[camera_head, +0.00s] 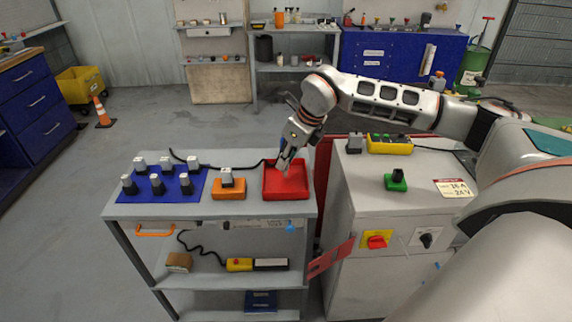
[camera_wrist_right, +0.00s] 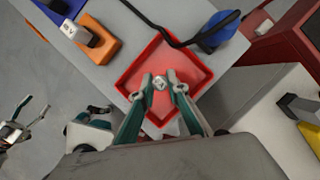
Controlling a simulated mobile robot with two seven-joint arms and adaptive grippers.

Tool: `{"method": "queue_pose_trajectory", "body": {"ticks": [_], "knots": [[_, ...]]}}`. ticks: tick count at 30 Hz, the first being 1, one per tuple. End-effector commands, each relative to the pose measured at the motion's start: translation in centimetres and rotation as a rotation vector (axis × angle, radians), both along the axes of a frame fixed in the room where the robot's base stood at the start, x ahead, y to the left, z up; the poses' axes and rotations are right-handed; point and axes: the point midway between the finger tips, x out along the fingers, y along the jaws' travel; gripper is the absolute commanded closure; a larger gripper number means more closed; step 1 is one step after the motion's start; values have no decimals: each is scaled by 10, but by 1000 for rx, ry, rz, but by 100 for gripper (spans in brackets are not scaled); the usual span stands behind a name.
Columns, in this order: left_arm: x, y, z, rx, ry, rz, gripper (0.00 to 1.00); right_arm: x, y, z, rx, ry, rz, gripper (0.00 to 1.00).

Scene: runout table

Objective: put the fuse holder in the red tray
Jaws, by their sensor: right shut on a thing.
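The red tray (camera_head: 286,190) sits at the right end of the grey cart top. It also shows in the right wrist view (camera_wrist_right: 196,68). My right gripper (camera_head: 286,166) points down over the tray. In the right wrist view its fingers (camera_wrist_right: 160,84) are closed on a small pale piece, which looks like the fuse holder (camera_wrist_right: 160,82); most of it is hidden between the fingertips. I cannot tell its exact height over the tray floor. What looks like my left gripper (camera_wrist_right: 30,115) shows small at the left edge of the wrist view, with its jaws unclear.
An orange block (camera_head: 229,194) holding a grey-topped part stands left of the tray. A blue mat (camera_head: 160,197) with several grey-topped parts lies farther left. A black cable (camera_head: 240,169) runs behind. The grey machine cabinet (camera_head: 375,205) stands close right of the cart.

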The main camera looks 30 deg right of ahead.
Motion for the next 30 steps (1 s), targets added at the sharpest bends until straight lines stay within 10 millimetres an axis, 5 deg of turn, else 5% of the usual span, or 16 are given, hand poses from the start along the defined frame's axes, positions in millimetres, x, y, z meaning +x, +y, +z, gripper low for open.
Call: {"method": "queue_pose_trajectory", "body": {"ticks": [4, 17, 18, 19, 30], "knots": [[0, 0, 1, 0, 0, 0, 41, 0, 0, -16, 1, 1, -1, 99], [0, 0, -2, 0, 0, 0, 41, 0, 0, -22, 1, 0, -1, 99], [0, 0, -1, 0, 0, 0, 41, 0, 0, -21, 1, -1, -1, 74], [0, 0, -1, 0, 0, 0, 41, 0, 0, -21, 1, -1, 0, 68], [0, 0, 1, 1, 0, 1, 41, 0, 0, -19, 0, -1, 0, 68]]}}
